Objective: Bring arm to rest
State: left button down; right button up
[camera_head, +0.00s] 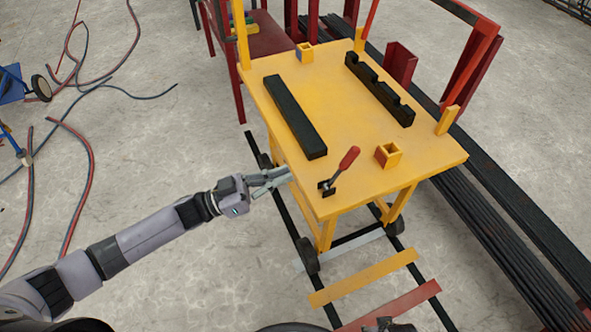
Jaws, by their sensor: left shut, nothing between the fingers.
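My left arm comes in from the lower left. Its gripper (287,174) is shut and empty, beside the left edge of the yellow cart (331,125). The fingers point right toward the cart's side; I cannot tell whether the tips touch it. A toggle clamp with a red handle (349,157) stands on the cart's near left corner, just right of the gripper. My right gripper does not show.
A black bar (295,117) and a notched black rail (380,90) lie on the cart top. The cart stands on dark floor rails (289,215). Long dark bars (500,215) lie at right. Hoses (91,165) cross the left floor.

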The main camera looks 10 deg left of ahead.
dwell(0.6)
